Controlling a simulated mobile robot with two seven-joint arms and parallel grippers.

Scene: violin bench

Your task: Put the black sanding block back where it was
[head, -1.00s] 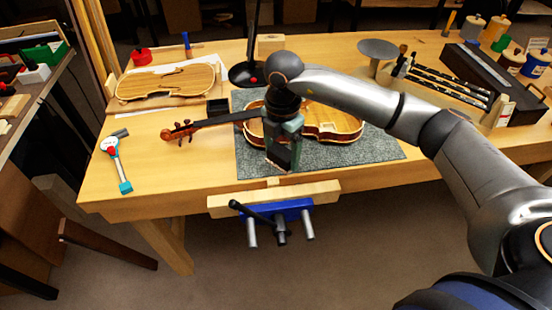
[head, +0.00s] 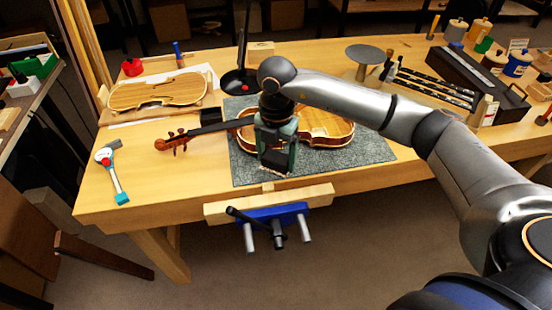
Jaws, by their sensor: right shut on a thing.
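My right gripper (head: 275,170) comes down over the front part of the grey mat (head: 340,162), just in front of the violin (head: 325,128). Its greenish fingers are shut on a dark block, the black sanding block (head: 274,160), which shows between them. The gripper hides part of the block and part of the violin body. I cannot tell whether the block touches the mat. My left gripper is not in view.
A small black box (head: 210,116) sits by the violin's neck. A violin plate (head: 158,92) lies at the back left, and a teal-tipped tool (head: 114,172) at the front left. A blue vise (head: 272,215) hangs at the front edge. The mat's right part is clear.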

